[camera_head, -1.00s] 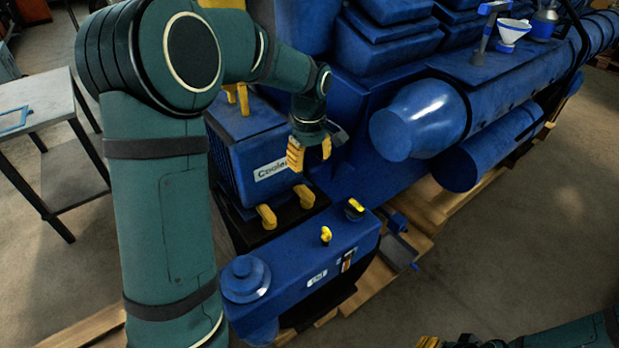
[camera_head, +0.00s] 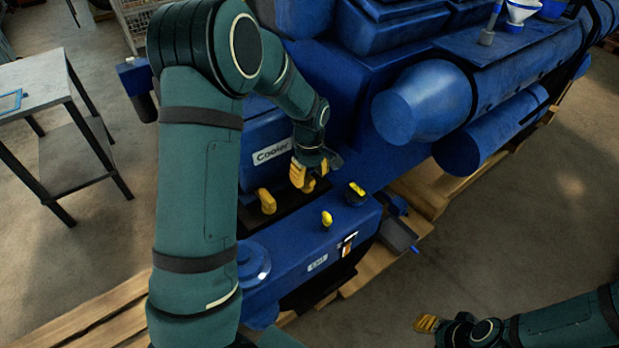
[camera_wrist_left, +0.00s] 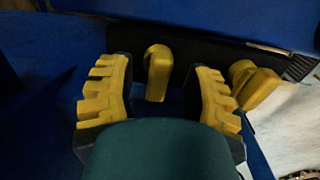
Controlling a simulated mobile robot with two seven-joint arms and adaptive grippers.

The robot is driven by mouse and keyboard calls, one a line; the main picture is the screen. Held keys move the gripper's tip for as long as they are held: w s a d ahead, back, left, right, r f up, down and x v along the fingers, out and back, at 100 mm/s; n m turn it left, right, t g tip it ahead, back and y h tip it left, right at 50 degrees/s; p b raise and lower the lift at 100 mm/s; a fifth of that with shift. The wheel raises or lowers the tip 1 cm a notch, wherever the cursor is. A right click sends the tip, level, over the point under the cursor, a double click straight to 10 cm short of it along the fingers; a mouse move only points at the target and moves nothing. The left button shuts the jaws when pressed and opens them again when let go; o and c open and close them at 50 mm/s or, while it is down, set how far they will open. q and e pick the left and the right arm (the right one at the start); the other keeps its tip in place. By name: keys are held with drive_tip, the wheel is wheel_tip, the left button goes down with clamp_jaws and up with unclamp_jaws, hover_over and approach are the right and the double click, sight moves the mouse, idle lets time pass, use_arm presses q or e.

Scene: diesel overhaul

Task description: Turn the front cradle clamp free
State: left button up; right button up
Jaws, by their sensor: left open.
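The blue cooler (camera_head: 258,172), with its "Cooler" label, sits on a dark cradle on the engine. One yellow cradle clamp (camera_head: 266,200) shows at its near left edge in the head view. My left gripper (camera_head: 306,178) is open at the near right edge and hides the other clamp there. In the left wrist view, a yellow clamp (camera_wrist_left: 157,72) stands between the open yellow fingers, with a gap on both sides. A second yellow clamp (camera_wrist_left: 255,86) is just outside the right finger. My right gripper (camera_head: 427,323) is low at the right, away from the engine; its opening is unclear.
A blue box (camera_head: 318,245) with two yellow-topped knobs (camera_head: 327,219) (camera_head: 356,190) stands in front of the cooler. A large blue cylinder (camera_head: 425,105) is to the right. A grey table (camera_head: 35,80) stands at the left. The floor at the right is open.

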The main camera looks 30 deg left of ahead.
use_arm(q)
drive_tip(key=shift+f, duration=0.7)
clamp_jaws()
